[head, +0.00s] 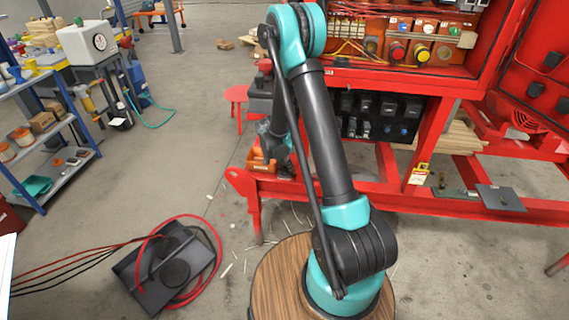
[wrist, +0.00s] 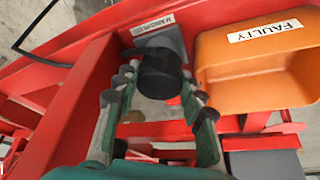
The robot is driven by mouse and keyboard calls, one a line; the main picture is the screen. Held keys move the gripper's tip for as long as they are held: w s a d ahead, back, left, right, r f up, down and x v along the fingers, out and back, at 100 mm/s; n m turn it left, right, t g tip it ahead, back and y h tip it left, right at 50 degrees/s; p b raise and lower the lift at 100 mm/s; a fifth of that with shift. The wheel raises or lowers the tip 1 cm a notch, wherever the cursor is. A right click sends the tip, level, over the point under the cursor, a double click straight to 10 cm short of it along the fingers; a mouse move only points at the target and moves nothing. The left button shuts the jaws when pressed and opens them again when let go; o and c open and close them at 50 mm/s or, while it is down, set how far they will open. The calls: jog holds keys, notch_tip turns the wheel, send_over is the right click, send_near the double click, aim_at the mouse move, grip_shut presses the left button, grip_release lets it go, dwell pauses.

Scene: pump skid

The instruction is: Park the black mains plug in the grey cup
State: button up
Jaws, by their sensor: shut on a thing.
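The black mains plug (wrist: 160,76) is between the fingertips of my gripper (wrist: 157,84) in the wrist view, and the gripper is shut on it. Just beyond the plug is a grey cup (wrist: 172,38) with a small white label, fixed by the red frame. The plug overlaps the cup's near part in the picture. I cannot tell whether the plug is inside the cup or only in front of it. In the head view my arm hides most of this spot, and the plug and cup cannot be made out.
An orange bin (wrist: 255,70) labelled FAULTY stands close on the right of the gripper. Red frame beams (wrist: 75,105) run close on the left. In the head view the red skid (head: 440,180) fills the right, and a dark box with coiled red cable (head: 150,285) lies on the floor.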

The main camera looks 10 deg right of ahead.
jog(key=o, duration=1.4)
jog(key=shift+c, duration=0.2)
jog(key=v, duration=1.2)
jog(key=s+d+r+n+y, duration=0.1)
jog(key=s+d+r+n, duration=0.2)
jog(key=s, duration=0.4)
jog(key=s+d+r+n+y, duration=0.1)
jog(key=s+d+r+n, duration=0.2)
jog(key=s, duration=0.4)
jog(key=s+d+n+t+y, duration=0.1)
jog(key=s+n, duration=0.3)
jog(key=s, duration=0.9)
jog(key=shift+s+d+y, duration=0.3)
jog(key=shift+d, duration=0.1)
